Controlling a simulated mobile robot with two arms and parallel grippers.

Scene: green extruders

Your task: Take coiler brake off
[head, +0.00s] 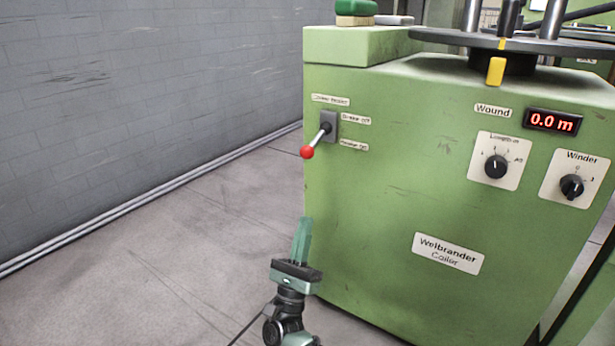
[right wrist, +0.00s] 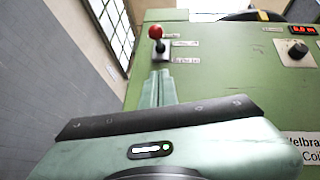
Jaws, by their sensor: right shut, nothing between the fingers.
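The coiler brake lever (head: 317,141) has a red ball on a short metal rod. It sits on a dark plate at the upper left of the green coiler's (head: 400,200) front, and the rod slants down and to the left. Labels beside it seem to read brake off at the top and brake on below. The red ball (right wrist: 156,32) also shows in the right wrist view, beyond the fingertips. My right gripper (head: 303,224) is shut and empty, below the lever and apart from it. My left gripper is not in view.
A Wound display (head: 552,121) reads 0.0 m. A round turntable (head: 520,44) is on top. Bare floor (head: 190,240) and a grey wall (head: 130,100) lie to the left.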

